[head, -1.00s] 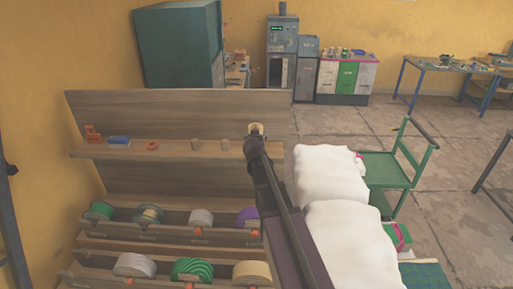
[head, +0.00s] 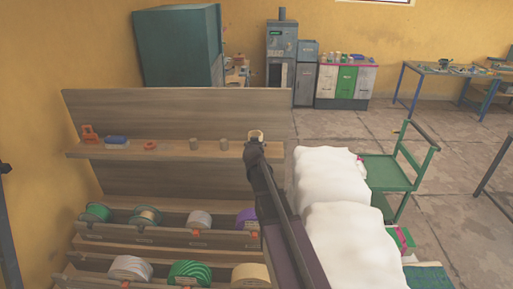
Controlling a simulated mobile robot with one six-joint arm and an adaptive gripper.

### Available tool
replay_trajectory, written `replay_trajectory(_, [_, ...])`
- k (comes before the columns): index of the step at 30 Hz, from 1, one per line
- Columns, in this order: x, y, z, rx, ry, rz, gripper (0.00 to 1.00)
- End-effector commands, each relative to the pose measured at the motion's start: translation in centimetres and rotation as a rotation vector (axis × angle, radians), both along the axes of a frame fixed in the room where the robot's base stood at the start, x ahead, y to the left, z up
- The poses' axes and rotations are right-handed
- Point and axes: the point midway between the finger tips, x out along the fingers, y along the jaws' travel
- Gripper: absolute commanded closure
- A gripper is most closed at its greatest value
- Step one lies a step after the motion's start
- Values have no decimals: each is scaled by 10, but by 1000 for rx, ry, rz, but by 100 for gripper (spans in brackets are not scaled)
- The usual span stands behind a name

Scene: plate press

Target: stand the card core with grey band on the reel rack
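The reel rack is a wooden rack with a tall back board (head: 180,108), an upper shelf (head: 170,153) and two lower troughs of reels. Two small brown cores, one left (head: 194,144) and one right (head: 224,145), stand on the upper shelf. No grey band can be made out on either. My gripper (head: 256,135) is near the right end of that shelf, seen from behind along the dark arm. A small pale tan piece shows at its tip. I cannot tell whether this is a held core, nor whether the fingers are shut.
An orange holder (head: 87,133), a blue-topped block (head: 116,140) and a reddish-brown ring (head: 150,146) are on the upper shelf. Several reels lie in the troughs, including a green striped one (head: 190,273). White sacks (head: 340,240) and a green cart (head: 390,172) stand right of my arm.

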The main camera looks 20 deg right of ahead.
Motion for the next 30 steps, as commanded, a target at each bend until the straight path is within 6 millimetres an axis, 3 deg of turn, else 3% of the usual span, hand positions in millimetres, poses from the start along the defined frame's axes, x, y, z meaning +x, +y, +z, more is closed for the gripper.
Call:
replay_trajectory(14, [0, 1, -4, 0, 0, 1, 67])
replay_trajectory(15, [0, 1, -4, 0, 0, 1, 17])
replay_trajectory(17, [0, 1, -3, 0, 0, 1, 0])
replay_trajectory(30, [0, 1, -3, 0, 0, 2, 0])
